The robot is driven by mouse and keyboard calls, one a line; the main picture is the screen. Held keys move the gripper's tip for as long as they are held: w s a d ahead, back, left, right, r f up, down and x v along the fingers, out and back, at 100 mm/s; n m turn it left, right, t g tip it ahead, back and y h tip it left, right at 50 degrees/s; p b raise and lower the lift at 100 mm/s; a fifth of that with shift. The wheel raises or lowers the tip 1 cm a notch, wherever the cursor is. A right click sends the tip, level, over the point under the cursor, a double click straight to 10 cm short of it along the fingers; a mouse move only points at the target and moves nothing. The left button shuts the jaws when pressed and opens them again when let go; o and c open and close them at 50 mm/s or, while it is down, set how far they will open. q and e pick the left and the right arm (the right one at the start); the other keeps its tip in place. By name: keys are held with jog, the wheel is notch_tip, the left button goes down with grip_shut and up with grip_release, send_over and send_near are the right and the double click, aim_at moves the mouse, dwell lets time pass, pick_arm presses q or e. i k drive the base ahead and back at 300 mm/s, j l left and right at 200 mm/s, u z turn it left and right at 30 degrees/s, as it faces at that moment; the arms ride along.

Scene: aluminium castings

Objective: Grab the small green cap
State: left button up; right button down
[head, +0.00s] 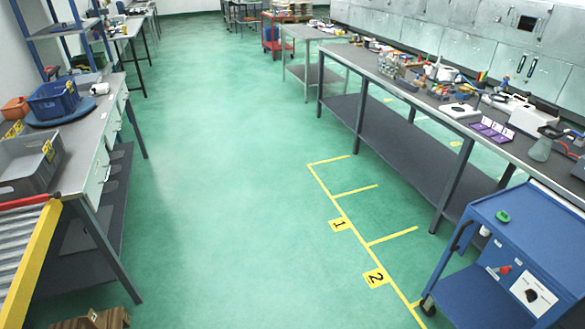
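A small round green cap (503,216) lies on the top of the blue trolley (547,235) at the lower right of the head view. It sits near the trolley's back left corner, with bare blue surface around it. Neither of my grippers shows in this view.
A long workbench (437,110) crowded with tools runs along the right, behind the trolley. A grey bench (88,128) with a blue crate (53,100) and a grey bin (27,163) stands left. The green floor (235,190) between is clear.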

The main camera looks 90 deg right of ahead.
aim_at(502, 217)
jog(key=z, duration=4.4)
jog(key=i+l+z, duration=0.3)
jog(key=i, duration=0.15)
jog(key=i+l+z, duration=0.15)
jog(key=i+z, duration=0.15)
jog(key=i, duration=0.55)
